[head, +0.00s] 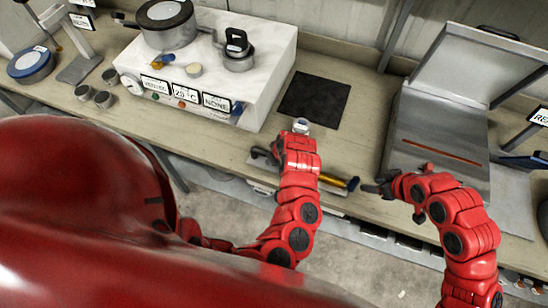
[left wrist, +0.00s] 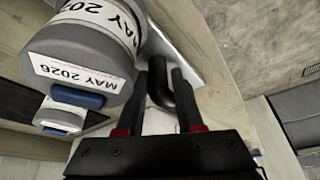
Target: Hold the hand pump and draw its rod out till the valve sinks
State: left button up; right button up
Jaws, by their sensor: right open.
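A grey cylinder (left wrist: 85,60) with "MAY 2026" labels and a blue part is close beside my left fingers. I cannot make out the valve.
A white heater unit (head: 215,70) with displays and pots stands at the back left. A dark mat (head: 314,100) lies behind my left arm. An open grey metal box (head: 437,135) stands behind my right gripper. The bench between mat and box is clear.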

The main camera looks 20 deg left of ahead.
pick_arm(q)
grip_shut()
dwell(1.9)
pick_arm(e)
jog(key=shift+o, duration=1.2)
jog(key=shift+w+f, duration=0.1)
jog(key=w+a+n+g+h, duration=0.1)
jog(key=n, duration=0.2)
jog(key=w+a+n+g+h, duration=0.1)
jog(key=a+n+h, duration=0.1)
jog(key=n, duration=0.1)
jog(key=w+a+n+g+h, duration=0.1)
jog(key=n, duration=0.1)
jog(key=shift+w+a+n+g, duration=0.15)
jog(key=shift+w+n+g, duration=0.15)
jog(key=shift+n+g, duration=0.1)
notch_tip(320, 180, down, 12)
jog(key=shift+r, duration=0.2)
